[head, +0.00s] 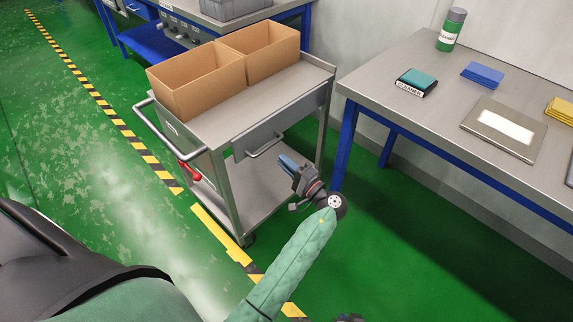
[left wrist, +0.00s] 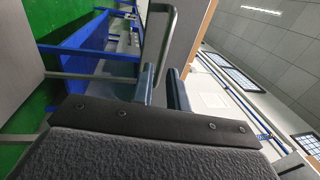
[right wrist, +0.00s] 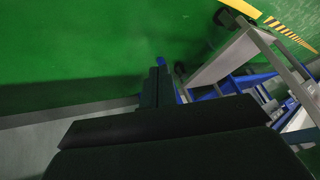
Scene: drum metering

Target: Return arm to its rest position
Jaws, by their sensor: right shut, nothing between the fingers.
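My left arm with its green sleeve reaches up from the bottom of the head view. My left gripper (head: 287,163) is beside the cart, close to the grey drawer handle (head: 266,146). In the left wrist view its two fingers (left wrist: 164,88) stand apart with nothing seen between them. The handle (left wrist: 172,12) shows just beyond them; I cannot tell whether they touch it. In the right wrist view my right gripper (right wrist: 156,88) has its fingers together, empty, over green floor. It does not show clearly in the head view.
The grey cart (head: 225,128) carries two open cardboard boxes (head: 205,85) and has a red-gripped lever (head: 189,172).

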